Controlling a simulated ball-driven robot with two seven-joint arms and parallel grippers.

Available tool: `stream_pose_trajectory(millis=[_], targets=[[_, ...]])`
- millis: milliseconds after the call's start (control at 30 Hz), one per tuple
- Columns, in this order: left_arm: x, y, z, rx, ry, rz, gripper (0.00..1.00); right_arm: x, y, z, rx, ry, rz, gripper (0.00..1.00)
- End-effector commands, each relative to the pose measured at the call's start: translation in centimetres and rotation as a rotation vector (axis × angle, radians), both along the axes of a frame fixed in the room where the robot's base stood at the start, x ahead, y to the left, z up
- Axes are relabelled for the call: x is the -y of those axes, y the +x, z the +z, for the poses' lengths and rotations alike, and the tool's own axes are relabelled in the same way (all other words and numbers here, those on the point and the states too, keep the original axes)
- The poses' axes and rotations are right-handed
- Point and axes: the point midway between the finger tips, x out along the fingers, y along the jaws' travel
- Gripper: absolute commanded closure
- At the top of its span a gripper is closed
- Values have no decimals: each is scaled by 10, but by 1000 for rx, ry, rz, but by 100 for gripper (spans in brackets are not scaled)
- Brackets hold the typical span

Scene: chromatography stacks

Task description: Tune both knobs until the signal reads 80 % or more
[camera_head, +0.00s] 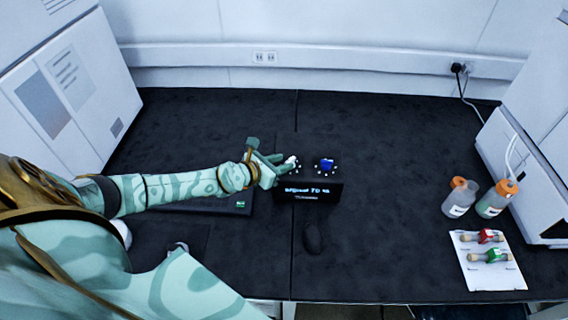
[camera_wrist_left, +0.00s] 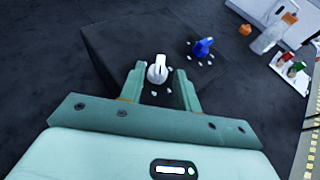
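A black box with a lit display (camera_head: 308,192) stands mid-bench; its blue-white text is too small to read surely. It carries a white knob (camera_head: 291,160) and a blue knob (camera_head: 326,165), each ringed by white dots. In the left wrist view the white knob (camera_wrist_left: 157,70) stands between the fingertips of my left gripper (camera_wrist_left: 160,88), with a gap on each side. The blue knob (camera_wrist_left: 203,47) is beyond, to the right. In the head view my left gripper (camera_head: 283,163) reaches the white knob from the left. The gripper is open. My right gripper is not in view.
A dark mouse (camera_head: 312,238) lies in front of the box. Two orange-capped bottles (camera_head: 492,199) and a white tray (camera_head: 509,274) with red and green pieces stand at the right. A flat dark device (camera_head: 236,205) lies below my left forearm. White instruments flank the bench.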

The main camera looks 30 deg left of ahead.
Motion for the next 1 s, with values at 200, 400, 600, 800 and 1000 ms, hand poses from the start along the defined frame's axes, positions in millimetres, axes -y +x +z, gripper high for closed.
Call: stream_pose_trajectory(millis=[200,400,600,800,1000], targets=[[3,12,-5,0,-1,-1,67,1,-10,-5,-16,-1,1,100],[3,13,-5,0,-2,1,67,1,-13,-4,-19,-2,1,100],[3,12,-5,0,-2,1,100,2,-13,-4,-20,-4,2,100],[3,12,-4,0,-2,6,100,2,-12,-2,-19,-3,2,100],[6,11,-1,-1,-4,59,100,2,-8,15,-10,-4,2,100]])
